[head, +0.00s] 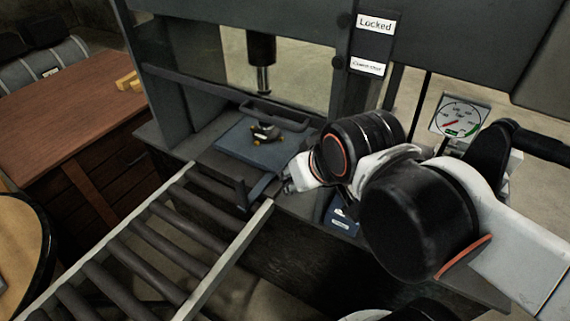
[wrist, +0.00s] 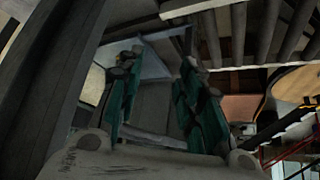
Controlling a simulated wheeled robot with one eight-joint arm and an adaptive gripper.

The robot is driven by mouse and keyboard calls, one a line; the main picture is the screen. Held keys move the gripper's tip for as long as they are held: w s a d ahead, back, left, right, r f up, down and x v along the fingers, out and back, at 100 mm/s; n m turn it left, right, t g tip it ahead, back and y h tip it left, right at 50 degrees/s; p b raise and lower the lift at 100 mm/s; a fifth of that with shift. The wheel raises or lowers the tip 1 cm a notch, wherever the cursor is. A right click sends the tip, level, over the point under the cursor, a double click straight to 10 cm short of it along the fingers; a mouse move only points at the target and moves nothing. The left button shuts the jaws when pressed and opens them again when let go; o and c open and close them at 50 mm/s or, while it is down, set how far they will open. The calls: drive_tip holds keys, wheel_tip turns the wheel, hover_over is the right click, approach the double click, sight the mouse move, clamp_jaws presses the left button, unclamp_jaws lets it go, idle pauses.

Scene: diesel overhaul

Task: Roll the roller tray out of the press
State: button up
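The roller tray (head: 235,141) is a flat blue-grey plate inside the press (head: 345,95), below its ram (head: 262,58). A small dark part with yellowish bits (head: 265,132) sits on it. A dark bracket-like handle (head: 262,187) stands at the tray's near side, by the end of the roller conveyor (head: 187,230). My gripper (head: 287,186) is just right of this handle, apparently close to it; contact cannot be told. In the wrist view, my gripper's (wrist: 160,62) teal fingers are spread with a gap between them. A pale blue-grey surface (wrist: 152,64) shows beyond the gap.
The conveyor runs from the press toward the lower left. Signs on the press read "Locked" (head: 375,24) and apparently "Guard shut" (head: 367,66). A gauge (head: 460,118) is at the right. A small blue box (head: 342,221) is below my gripper. A wooden bench (head: 60,125) stands left.

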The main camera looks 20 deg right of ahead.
drive_tip(key=n+g+y, duration=0.1)
drive_tip(key=n+g, duration=0.1)
drive_tip(key=n, duration=0.1)
approach(243, 181)
drive_tip(key=s+d+r, duration=0.2)
drive_tip(key=s+d, duration=0.1)
drive_tip(key=w+a+f+n, duration=0.1)
drive_tip(key=w+f, duration=0.1)
drive_tip(key=f, duration=0.1)
drive_tip(key=w+a+f+n+g+y+b, duration=0.1)
drive_tip(key=w+f, duration=0.1)
drive_tip(key=f, duration=0.1)
drive_tip(key=w+a+f+n, duration=0.1)
drive_tip(key=w+f, duration=0.2)
drive_tip(key=shift+a+f+n+y+b, duration=0.25)
drive_tip(key=shift+a+n+y+b, duration=0.05)
drive_tip(key=shift+n, duration=0.1)
drive_tip(key=shift+w+a+f+g, duration=0.2)
drive_tip(key=shift+f+g, duration=0.1)
drive_tip(key=shift+f, duration=0.5)
drive_tip(key=b+x, duration=0.3)
drive_tip(key=x, duration=0.4)
drive_tip(key=shift+r, duration=0.1)
clamp_jaws()
